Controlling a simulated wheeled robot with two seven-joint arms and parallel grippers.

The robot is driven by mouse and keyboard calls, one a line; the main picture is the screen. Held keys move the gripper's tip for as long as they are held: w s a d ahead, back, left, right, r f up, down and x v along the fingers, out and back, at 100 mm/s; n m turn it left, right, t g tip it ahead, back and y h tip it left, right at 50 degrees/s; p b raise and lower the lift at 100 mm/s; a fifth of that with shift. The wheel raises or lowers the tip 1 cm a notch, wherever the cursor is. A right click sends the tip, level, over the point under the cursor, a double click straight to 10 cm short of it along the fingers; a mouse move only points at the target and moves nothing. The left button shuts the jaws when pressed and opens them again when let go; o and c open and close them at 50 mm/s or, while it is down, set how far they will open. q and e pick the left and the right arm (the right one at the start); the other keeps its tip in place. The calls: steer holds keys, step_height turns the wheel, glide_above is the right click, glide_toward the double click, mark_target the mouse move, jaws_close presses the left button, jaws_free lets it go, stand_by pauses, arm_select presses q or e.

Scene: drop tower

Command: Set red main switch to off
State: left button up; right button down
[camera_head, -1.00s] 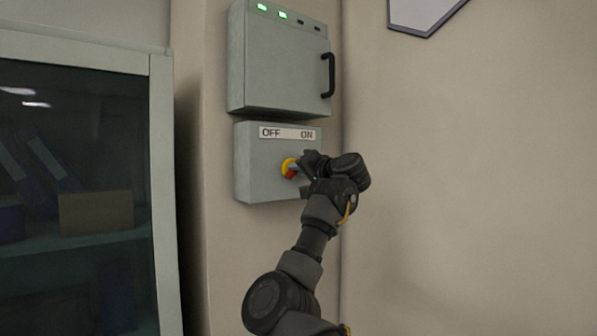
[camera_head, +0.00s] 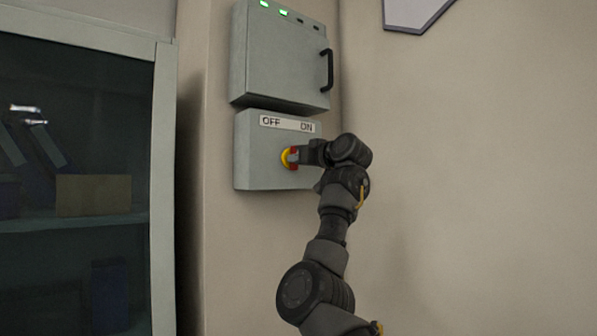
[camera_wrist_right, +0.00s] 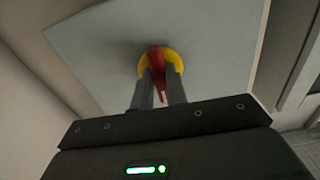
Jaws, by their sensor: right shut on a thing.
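The red main switch (camera_head: 293,158) is a red handle on a yellow round base (camera_head: 285,158), on the front of a grey switch box (camera_head: 255,160). The box has a label (camera_head: 287,124) reading OFF at left and ON at right. My right gripper (camera_head: 300,156) is at the switch from the right side and hides part of it. In the right wrist view the red handle (camera_wrist_right: 156,62) stands between the two fingers of the right gripper (camera_wrist_right: 160,88), which are shut on it. My left gripper is not in view.
Above the switch box hangs a grey cabinet (camera_head: 280,60) with a black handle (camera_head: 327,70) and two lit green lamps. A glass-fronted cupboard (camera_head: 160,200) stands at the left.

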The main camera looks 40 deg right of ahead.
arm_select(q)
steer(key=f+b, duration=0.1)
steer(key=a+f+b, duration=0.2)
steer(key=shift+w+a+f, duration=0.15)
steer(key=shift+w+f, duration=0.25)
arm_select(e)
steer(key=n, duration=0.9)
steer(key=shift+d+n, duration=0.1)
steer(key=shift+n, duration=0.2)
steer(key=c, duration=1.4)
jaws_free()
arm_select(q)
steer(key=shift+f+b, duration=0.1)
steer(key=shift+b, duration=0.25)
